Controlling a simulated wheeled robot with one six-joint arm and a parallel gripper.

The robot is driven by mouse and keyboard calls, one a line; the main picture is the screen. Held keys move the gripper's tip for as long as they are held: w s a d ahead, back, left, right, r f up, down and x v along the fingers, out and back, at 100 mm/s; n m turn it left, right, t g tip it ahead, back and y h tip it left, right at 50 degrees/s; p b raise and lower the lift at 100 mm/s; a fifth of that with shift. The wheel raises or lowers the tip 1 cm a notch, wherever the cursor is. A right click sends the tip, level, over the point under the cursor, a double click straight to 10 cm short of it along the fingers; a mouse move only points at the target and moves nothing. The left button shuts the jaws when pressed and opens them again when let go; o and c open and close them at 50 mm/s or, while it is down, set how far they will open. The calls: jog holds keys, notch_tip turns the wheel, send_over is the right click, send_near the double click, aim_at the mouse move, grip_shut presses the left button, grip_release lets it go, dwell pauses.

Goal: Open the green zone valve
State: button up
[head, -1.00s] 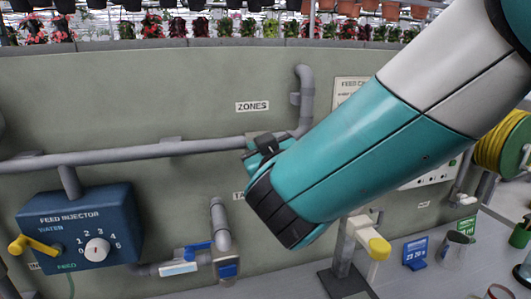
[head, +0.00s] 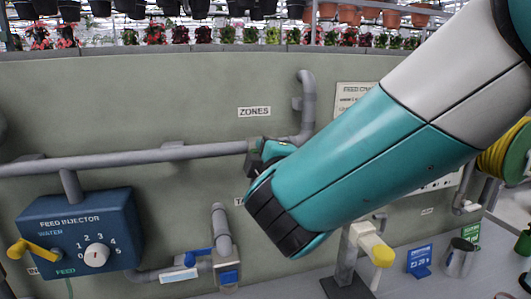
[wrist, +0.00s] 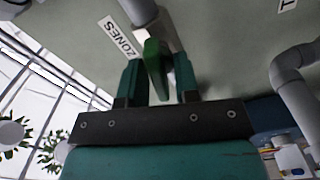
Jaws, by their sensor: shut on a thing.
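The green zone valve's handle (wrist: 155,65) shows in the wrist view between the two fingers of my gripper (wrist: 158,82), below the grey pipe and near the ZONES sign. My gripper is shut on this handle. In the head view my gripper (head: 266,152) is at the right end of the long horizontal pipe, by the pipe's bend. My wrist and forearm cover much of the valve there, so its body and the handle's exact angle are hard to tell.
The ZONES sign (head: 254,112) is on the wall above. A blue-handled valve (head: 199,256) sits lower down. The blue feed injector box (head: 80,230) with a yellow lever (head: 30,248) is at left. A yellow-ended post (head: 372,245) stands close below my arm.

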jog(key=shift+n+p, duration=0.3)
jog(key=shift+n, duration=1.2)
jog(key=shift+f, duration=0.1)
jog(key=o, duration=0.6)
jog(key=shift+s+f+b, duration=0.1)
jog(key=shift+s+b, duration=0.2)
jog(key=shift+s, duration=0.05)
jog(key=b+v, duration=0.7)
jog(key=v, duration=0.9)
jog(key=shift+s+d+b, duration=0.2)
jog(key=shift+s+b, duration=0.15)
